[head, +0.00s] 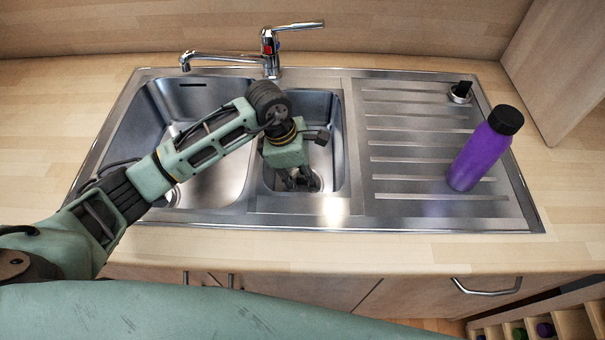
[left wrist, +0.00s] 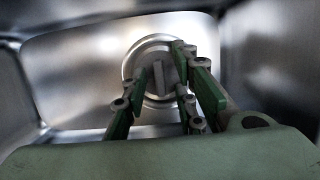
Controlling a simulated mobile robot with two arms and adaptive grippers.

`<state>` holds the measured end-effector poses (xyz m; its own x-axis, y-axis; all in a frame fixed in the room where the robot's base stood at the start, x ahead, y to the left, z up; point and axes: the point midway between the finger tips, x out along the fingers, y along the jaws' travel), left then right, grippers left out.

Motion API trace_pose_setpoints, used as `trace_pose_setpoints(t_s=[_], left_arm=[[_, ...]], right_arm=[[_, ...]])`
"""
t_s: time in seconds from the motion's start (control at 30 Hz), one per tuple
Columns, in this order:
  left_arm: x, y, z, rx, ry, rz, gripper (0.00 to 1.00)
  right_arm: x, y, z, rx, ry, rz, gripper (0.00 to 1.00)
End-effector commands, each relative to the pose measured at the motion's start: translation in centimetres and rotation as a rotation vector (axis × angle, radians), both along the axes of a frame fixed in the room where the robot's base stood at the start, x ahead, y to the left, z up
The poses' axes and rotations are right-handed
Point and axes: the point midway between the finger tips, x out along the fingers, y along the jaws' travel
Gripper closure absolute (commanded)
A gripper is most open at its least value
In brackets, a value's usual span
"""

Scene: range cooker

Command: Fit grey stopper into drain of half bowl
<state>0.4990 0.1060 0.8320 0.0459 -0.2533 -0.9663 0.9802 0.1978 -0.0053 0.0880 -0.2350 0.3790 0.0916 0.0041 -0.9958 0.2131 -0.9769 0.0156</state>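The half bowl (head: 331,120) is the small middle basin of the steel sink. Its drain (left wrist: 133,57) shows in the left wrist view as a round metal ring. The grey stopper (left wrist: 158,76), a disc with a raised upright grip, lies within that ring. I cannot tell whether it sits fully flush. My left gripper (head: 300,187) reaches down into the half bowl, over the drain. In the left wrist view its fingers (left wrist: 162,80) stand apart on either side of the stopper's grip, with gaps visible. The gripper hides much of the stopper in the head view. My right gripper is out of view.
The large bowl (head: 233,180) lies to the left, partly under my left arm. A tap (head: 270,55) stands behind. On the ribbed drainer (head: 410,151) are a purple bottle (head: 474,160) and a small metal piece with a black handle (head: 461,92). The bowl walls surround the gripper closely.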

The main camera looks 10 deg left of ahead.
Motion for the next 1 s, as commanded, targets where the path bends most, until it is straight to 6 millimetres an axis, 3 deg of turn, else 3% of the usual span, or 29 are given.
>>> trace_pose_setpoints(t_s=[0.33, 0.8, 1.0], left_arm=[[0.1, 0.2, 0.9, -0.001, -0.004, 0.0, 0.74], [-0.3, 2.6, 9.9, 0.0, -0.005, 0.001, 0.74], [-0.5, 3.0, 11.7, 0.0, 0.0, 0.0, 0.74]], right_arm=[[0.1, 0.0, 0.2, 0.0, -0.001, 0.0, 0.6], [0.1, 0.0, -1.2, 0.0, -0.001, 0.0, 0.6], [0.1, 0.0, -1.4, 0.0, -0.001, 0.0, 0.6]])
